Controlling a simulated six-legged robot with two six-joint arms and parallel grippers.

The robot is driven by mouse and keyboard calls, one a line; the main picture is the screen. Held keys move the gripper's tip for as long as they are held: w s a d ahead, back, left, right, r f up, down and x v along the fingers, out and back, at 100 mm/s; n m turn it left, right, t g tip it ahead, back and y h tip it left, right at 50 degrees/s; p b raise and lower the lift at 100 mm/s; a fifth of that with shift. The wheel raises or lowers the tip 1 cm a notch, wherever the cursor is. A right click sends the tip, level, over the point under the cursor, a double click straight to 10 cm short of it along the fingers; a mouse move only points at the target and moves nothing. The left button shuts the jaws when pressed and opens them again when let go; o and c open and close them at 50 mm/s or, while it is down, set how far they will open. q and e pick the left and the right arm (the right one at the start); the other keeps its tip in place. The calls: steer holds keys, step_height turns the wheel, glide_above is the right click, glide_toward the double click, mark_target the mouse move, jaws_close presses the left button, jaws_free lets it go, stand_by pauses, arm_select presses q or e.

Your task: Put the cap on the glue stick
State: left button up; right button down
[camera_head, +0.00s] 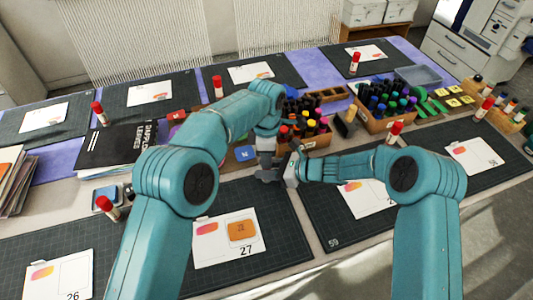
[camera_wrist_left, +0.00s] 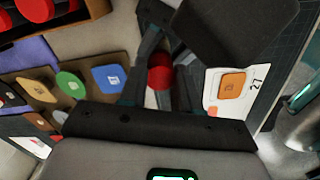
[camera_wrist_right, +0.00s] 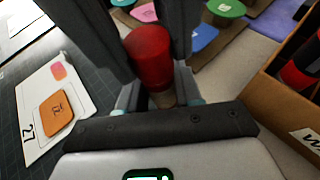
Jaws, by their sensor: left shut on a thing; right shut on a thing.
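My two grippers meet above the middle of the table, close together. My left gripper (camera_head: 266,174) is shut on what looks like the glue stick; between its fingers in the left wrist view are a red part and a small pale part (camera_wrist_left: 151,98). My right gripper (camera_head: 290,172) is shut on a red cylinder, apparently the cap (camera_wrist_right: 148,57), which stands between its dark fingers in the right wrist view. The grippers hide much of both pieces. I cannot tell whether cap and stick touch.
Below are dark cutting mats (camera_head: 285,225) and a card numbered 27 (camera_head: 203,254) with an orange tile. Wooden boxes of markers (camera_head: 315,140) stand just behind my grippers. Other red-capped glue sticks (camera_head: 218,87) stand around the tables. A dark booklet (camera_head: 115,150) lies at left.

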arm_select(q)
steer(key=shift+f, duration=0.3)
arm_select(e)
steer(key=shift+f, duration=0.1)
arm_select(q)
steer(key=o, duration=1.1)
step_height(320, 180, up, 12)
steer(key=shift+s, duration=0.1)
arm_select(e)
steer(key=c, duration=0.7)
jaws_free()
steer(key=shift+d, duration=0.1)
